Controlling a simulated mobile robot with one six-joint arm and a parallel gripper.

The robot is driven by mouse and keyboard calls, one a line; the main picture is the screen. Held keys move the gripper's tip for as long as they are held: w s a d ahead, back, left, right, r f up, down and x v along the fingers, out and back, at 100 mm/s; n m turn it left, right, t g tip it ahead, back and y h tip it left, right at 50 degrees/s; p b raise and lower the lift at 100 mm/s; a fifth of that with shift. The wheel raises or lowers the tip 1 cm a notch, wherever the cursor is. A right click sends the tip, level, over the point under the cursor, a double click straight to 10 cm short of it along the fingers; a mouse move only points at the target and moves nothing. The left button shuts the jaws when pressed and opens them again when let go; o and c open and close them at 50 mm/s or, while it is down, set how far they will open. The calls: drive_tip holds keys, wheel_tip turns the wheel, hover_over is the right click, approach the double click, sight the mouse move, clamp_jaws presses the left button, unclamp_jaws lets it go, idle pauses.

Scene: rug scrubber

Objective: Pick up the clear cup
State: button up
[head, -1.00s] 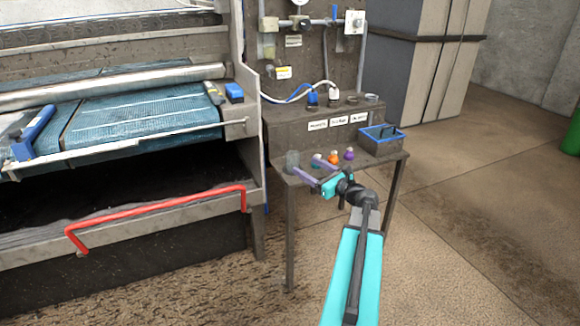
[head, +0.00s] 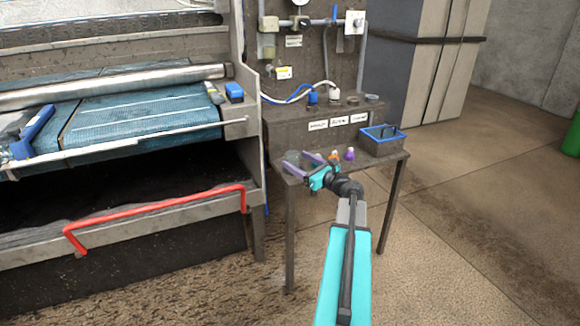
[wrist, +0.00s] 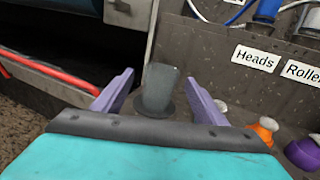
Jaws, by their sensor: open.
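The clear cup (wrist: 159,86) is a greyish see-through tumbler, upright on the small table. In the wrist view it stands between and a little beyond the two purple fingers of my gripper (wrist: 160,98), which is open and empty. In the head view my gripper (head: 297,163) is over the table's left end, and the cup (head: 293,156) is faint and partly hidden by the fingers.
A blue-rimmed bin (head: 381,144) sits at the table's right end. The large machine with a red handle (head: 160,211) is to the left.

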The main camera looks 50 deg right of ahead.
sight(298, 161)
drive_tip(key=shift+w+d+b, duration=0.2)
drive_tip(key=shift+w+b, duration=0.15)
drive_tip(key=shift+w, duration=1.4)
drive_tip(key=c, duration=1.1)
